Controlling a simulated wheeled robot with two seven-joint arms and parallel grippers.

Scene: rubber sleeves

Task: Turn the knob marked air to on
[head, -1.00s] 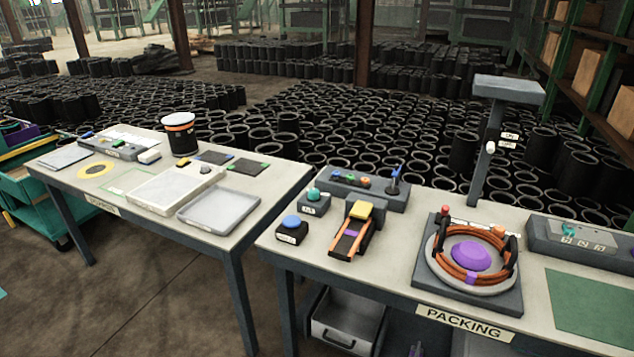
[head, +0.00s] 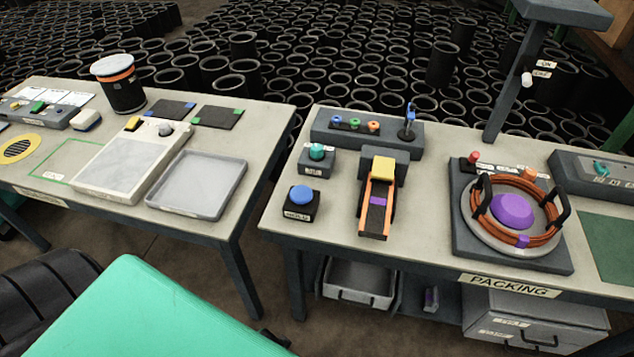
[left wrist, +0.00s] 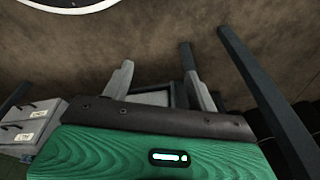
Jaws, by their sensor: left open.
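A grey box (head: 315,163) with a round teal knob (head: 317,152) stands on the packing table, behind a box with a blue button. Its small front label is too small to read. Another teal knob (head: 601,168) sits on a grey panel (head: 575,180) at the right edge, also with unreadable labels. I cannot tell which is marked air. In the left wrist view my left gripper (left wrist: 160,72) is open and empty, over the floor by the table legs. Its fingertips are not seen in the head view. My right gripper is not in view.
The packing table (head: 420,255) also holds a blue button (head: 301,195), an orange-sided ramp (head: 377,205) and a round fixture with orange hoops (head: 514,215). A second table (head: 190,225) with a grey tray (head: 197,185) stands left. Drawers (head: 535,320) stand underneath.

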